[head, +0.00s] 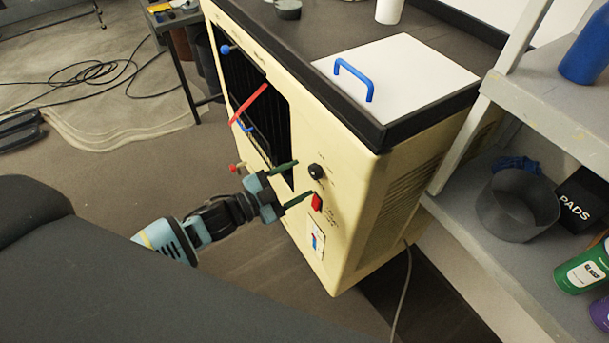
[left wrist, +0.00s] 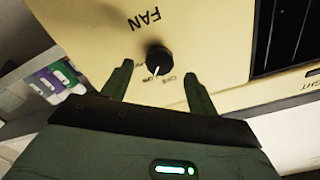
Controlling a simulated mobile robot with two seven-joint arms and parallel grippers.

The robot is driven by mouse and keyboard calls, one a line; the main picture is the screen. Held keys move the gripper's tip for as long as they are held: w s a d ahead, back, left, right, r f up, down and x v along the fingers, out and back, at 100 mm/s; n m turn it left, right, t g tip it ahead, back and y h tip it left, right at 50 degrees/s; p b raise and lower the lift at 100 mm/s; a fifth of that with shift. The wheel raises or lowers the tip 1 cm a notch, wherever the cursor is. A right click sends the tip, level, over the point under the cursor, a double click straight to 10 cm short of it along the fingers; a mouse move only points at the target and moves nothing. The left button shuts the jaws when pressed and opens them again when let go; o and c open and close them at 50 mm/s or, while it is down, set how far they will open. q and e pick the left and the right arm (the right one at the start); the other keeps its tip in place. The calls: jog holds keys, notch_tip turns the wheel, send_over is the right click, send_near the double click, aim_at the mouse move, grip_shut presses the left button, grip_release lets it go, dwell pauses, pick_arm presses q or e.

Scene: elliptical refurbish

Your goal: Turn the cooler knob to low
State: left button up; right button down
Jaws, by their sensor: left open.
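The cooler (head: 345,215) is a cream box with a dark top, standing in the middle of the head view. Its black round knob (head: 316,171) is on the front panel, above a red switch (head: 317,202). In the left wrist view, the knob (left wrist: 160,61) sits by the word FAN, and its white pointer faces the small print on the gripper side; that print is too small to read surely. My left gripper (head: 304,178) is open and empty, facing the panel. Its green fingertips (left wrist: 157,67) appear either side of the knob, with gaps. My right gripper is not in view.
A white panel with a blue handle (head: 355,80) lies on the cooler top. A red lever (head: 249,104) crosses the dark grille near my left gripper. Grey shelves (head: 560,110) stand close on the right. A cable (head: 402,290) runs down beside the cooler.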

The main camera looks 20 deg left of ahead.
pick_arm(q)
jog(key=v, duration=0.4)
jog(key=shift+s+a, duration=0.2)
jog(key=shift+a, duration=0.05)
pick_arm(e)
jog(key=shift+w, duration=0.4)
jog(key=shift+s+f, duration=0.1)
pick_arm(q)
jog(key=s+f+n+g+y+p, duration=0.1)
jog(key=s+f+n+y, duration=0.2)
jog(key=s, duration=0.6)
jog(key=s+f+n+g+y+p, duration=0.2)
jog(key=s+f+n, duration=0.3)
jog(key=s, duration=0.5)
jog(key=s+f+n+g+y+p, duration=0.1)
jog(key=s+f+n+y, duration=0.3)
jog(key=s, duration=0.6)
jog(key=shift+s+d+g+p, duration=0.25)
jog(key=shift+d+g+p, duration=0.15)
jog(key=shift+g, duration=0.3)
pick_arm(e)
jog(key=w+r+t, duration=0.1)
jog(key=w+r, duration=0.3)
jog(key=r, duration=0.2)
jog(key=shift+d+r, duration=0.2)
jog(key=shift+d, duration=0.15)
pick_arm(q)
jog(key=shift+f, duration=0.1)
